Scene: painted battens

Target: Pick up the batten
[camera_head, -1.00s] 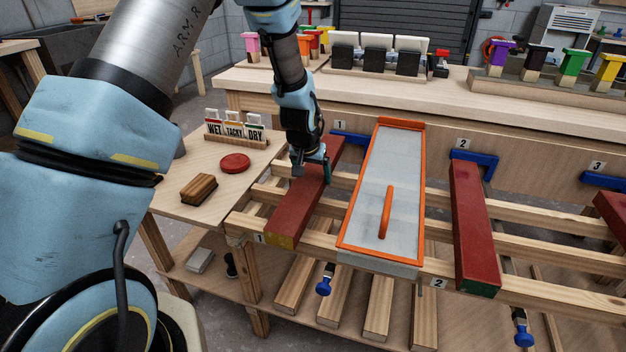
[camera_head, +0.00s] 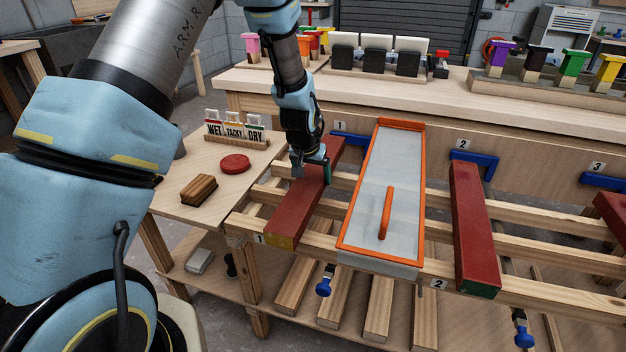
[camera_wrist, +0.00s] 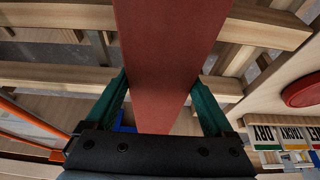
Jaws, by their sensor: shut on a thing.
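The batten (camera_head: 299,208) at position 1 is a long red bar with a yellow near end. It lies across the wooden rails of the rack. My gripper (camera_head: 312,172) is around the batten's middle-to-far part, one finger on each side. In the wrist view the red batten (camera_wrist: 168,60) runs between the two green fingers of my gripper (camera_wrist: 163,105), which are shut on it. In the head view the batten appears to rest on the rails; any small gap beneath it cannot be told.
An orange-rimmed grey tray (camera_head: 385,190) with an orange handle lies just right of the batten. Another red batten (camera_head: 470,225) lies at position 2. Blue stops (camera_head: 474,157) line the bench front. A side table (camera_head: 215,212) holds a brown block, a red disc and WET/TACKY/DRY tags.

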